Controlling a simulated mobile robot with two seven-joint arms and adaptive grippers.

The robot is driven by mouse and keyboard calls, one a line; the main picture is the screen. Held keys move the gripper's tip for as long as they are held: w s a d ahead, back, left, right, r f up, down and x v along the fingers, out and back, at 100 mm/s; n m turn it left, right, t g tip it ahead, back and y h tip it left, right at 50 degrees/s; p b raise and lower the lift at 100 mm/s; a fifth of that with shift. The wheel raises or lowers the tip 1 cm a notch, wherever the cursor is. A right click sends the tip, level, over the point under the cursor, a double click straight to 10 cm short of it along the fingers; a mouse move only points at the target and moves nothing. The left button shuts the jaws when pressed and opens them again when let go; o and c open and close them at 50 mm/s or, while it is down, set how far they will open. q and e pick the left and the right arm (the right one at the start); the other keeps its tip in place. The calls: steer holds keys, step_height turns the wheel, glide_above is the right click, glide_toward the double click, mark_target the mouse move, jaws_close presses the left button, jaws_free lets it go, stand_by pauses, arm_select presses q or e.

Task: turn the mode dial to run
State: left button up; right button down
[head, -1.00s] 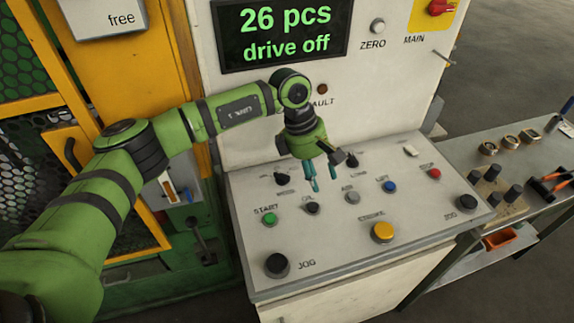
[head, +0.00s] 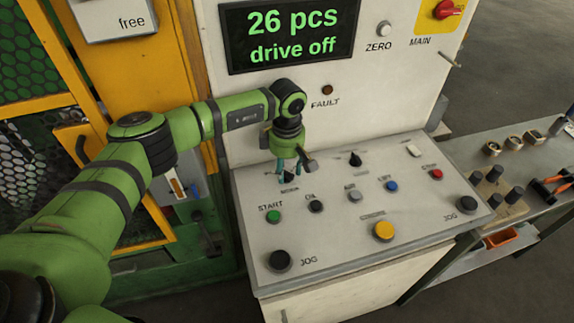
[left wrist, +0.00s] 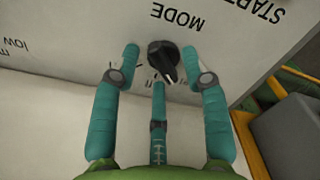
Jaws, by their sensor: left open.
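The mode dial is a black knob on the light sloping control panel (head: 330,245). In the left wrist view the dial (left wrist: 163,62) sits below the word MODE, which reads upside down there. Its pointer is turned toward the lower right of that view; the position marks are partly hidden. My left gripper (left wrist: 160,60) is open, with teal fingers on both sides of the dial and a third finger below it. I cannot tell whether they touch it. In the head view my left gripper (head: 290,172) hangs over the panel's back left and mostly hides the dial.
The screen (head: 288,33) reads "26 pcs drive off". The START button (head: 273,216), yellow button (head: 384,230) and JOG button (head: 279,260) are in front of the gripper. Another black knob (head: 355,159) stands to its right. A side bench (head: 520,200) is at the right.

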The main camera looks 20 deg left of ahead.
arm_select(q)
jaws_close()
steer(key=shift+f+b, duration=0.15)
steer(key=shift+b, duration=0.4)
steer(key=m+b, duration=0.8)
steer(key=b, duration=0.2)
steer(key=shift+d+f, duration=0.1)
steer(key=shift+d, duration=0.05)
steer(key=m+b, duration=0.3)
steer(key=m, duration=0.1)
steer(key=shift+s+m, duration=0.15)
steer(key=shift+m, duration=0.25)
steer(key=shift+s+r+m+b, duration=0.15)
steer(key=shift+m+b, duration=0.65)
steer(key=shift+m, duration=1.8)
